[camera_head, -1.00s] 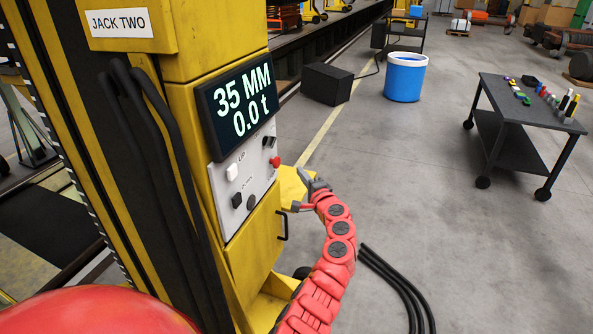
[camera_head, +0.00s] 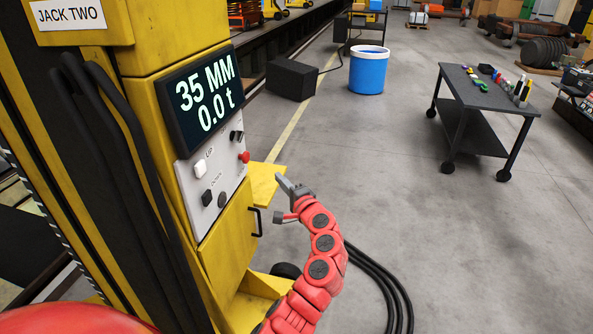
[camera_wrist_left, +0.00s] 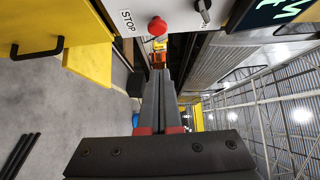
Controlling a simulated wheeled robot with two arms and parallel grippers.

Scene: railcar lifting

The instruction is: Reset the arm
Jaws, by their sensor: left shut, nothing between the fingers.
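My left gripper (camera_head: 281,181) is at the end of the red arm that curves up in the middle of the head view. It is beside the yellow jack cabinet, to the right of the control panel (camera_head: 212,188) and apart from the buttons. In the left wrist view its two grey fingers (camera_wrist_left: 160,80) lie together, shut and empty. The red stop button (camera_head: 244,157) is on the panel's right edge; in the left wrist view it shows beyond the fingertips (camera_wrist_left: 157,25). The jack display (camera_head: 205,97) reads 35 MM and 0.0 t. My right gripper is not in view.
The yellow JACK TWO cabinet (camera_head: 228,245) with a black handle (camera_head: 256,221) stands close on the left. Black cables (camera_head: 380,275) lie on the floor. A black box (camera_head: 293,79), a blue bin (camera_head: 368,70) and a dark cart (camera_head: 480,95) stand farther back. Floor between is clear.

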